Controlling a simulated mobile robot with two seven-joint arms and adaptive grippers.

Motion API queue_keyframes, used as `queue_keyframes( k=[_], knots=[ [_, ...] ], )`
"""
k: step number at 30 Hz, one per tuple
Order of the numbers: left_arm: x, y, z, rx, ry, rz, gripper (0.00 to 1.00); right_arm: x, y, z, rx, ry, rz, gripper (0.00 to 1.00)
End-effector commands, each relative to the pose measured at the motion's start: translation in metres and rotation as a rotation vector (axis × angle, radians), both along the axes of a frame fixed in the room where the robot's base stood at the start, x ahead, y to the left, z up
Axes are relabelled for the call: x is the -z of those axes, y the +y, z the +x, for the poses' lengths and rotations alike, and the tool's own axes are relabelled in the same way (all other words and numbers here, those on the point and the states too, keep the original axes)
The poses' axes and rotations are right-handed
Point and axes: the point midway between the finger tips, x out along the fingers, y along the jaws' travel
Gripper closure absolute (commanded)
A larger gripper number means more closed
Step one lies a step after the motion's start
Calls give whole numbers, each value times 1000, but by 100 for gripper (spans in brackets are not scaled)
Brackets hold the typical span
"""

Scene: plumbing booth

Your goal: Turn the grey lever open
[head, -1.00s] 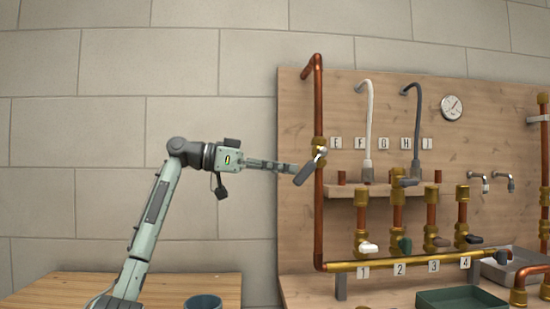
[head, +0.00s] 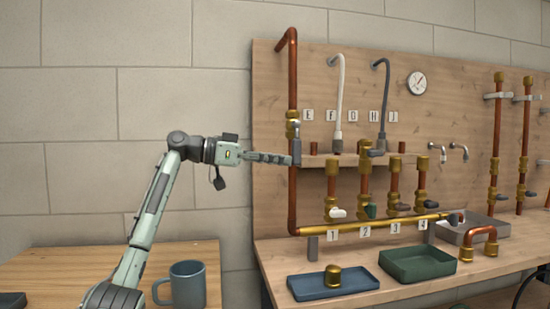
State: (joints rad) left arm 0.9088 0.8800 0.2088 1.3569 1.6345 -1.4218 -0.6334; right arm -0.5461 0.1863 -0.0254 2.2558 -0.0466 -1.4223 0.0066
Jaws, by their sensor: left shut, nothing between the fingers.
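The grey lever (head: 297,150) sits on a brass valve (head: 292,126) on the tall copper pipe at the left of the wooden panel. It hangs nearly straight down, in line with the pipe. My left gripper (head: 287,160) is shut and empty. Its tips reach from the left to the lower part of the lever; I cannot tell whether they touch it. My right gripper is not in view.
Several smaller valves with white, green, brown and dark handles stand above the numbered brass pipe (head: 370,229). The bench holds a blue tray (head: 305,292) and a green tray (head: 420,279). A mug (head: 187,285) stands on the left table.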

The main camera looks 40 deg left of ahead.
Motion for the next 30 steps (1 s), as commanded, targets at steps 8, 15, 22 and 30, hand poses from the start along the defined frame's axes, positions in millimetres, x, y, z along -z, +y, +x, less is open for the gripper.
queue_keyframes(
  k=[8, 15, 22, 30],
  knots=[
    [2, -3, 3, 1, 0, 0, 100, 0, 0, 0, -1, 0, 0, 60],
    [2, -3, 3, 1, 0, 0, 100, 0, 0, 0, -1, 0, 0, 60],
    [1, -1, 1, 1, 0, 0, 100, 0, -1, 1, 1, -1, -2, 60],
    [-5, 26, -32, -3, 0, 0, 100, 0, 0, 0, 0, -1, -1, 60]
  ],
)
